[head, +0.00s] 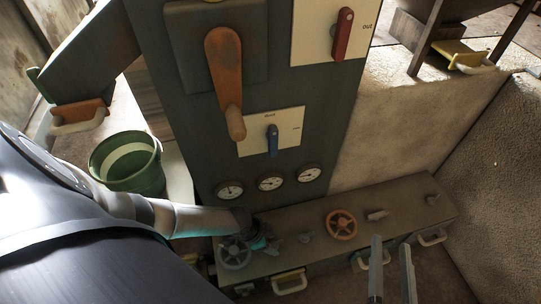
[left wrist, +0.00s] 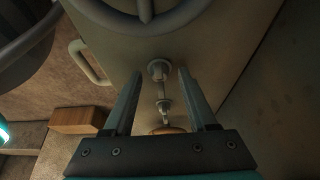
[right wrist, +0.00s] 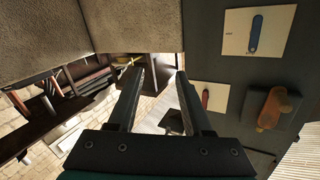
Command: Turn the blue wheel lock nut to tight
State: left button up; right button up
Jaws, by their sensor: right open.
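A grey-blue handwheel (head: 235,254) sits at the left end of the low box. Its rim and spokes show at the top of the left wrist view (left wrist: 146,18). A small round metal fitting (left wrist: 158,70), perhaps the lock nut, sits beside this wheel; a thin bar runs from it towards a second small fitting (left wrist: 164,106). My left gripper (head: 264,241) is low over the box beside the wheel. In its wrist view the fingers (left wrist: 159,73) are open, one on each side of the first fitting, with gaps visible. My right gripper (head: 392,240) is open and empty, in front of the box.
An orange handwheel (head: 341,224) and small fittings (head: 377,214) are further right on the box (head: 400,203). The upright panel (head: 310,120) behind carries an orange lever (head: 225,75), a blue switch (head: 272,140), a red switch (head: 342,34) and gauges. A green bucket (head: 126,163) stands left.

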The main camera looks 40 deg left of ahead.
aim_at(273, 245)
pick_arm(q)
jog(key=shift+r, duration=0.1)
jog(key=shift+s+a+r+p, duration=0.2)
jog(key=shift+s+r+p, duration=0.05)
jog(key=shift+r+p, duration=0.4)
jog(key=shift+p+v, duration=0.6)
jog(key=shift+v, duration=0.2)
jog(key=shift+p+v, duration=0.55)
jog(key=shift+v, duration=0.2)
jog(key=shift+p+v, duration=0.6)
jog(key=shift+v, duration=0.25)
pick_arm(e)
jog(key=s+d+f+g+h+p, duration=0.35)
jog(key=d+g+h, duration=0.25)
jog(key=d+g, duration=0.5)
pick_arm(q)
jog(key=p+v, duration=0.2)
jog(key=v, duration=0.6)
jog(key=shift+s+r, duration=0.15)
jog(key=shift+r, duration=0.25)
pick_arm(e)
notch_tip(273, 245, down, 8)
jog(key=s+g, duration=0.1)
jog(key=s, duration=0.1)
jog(key=shift+g, duration=0.4)
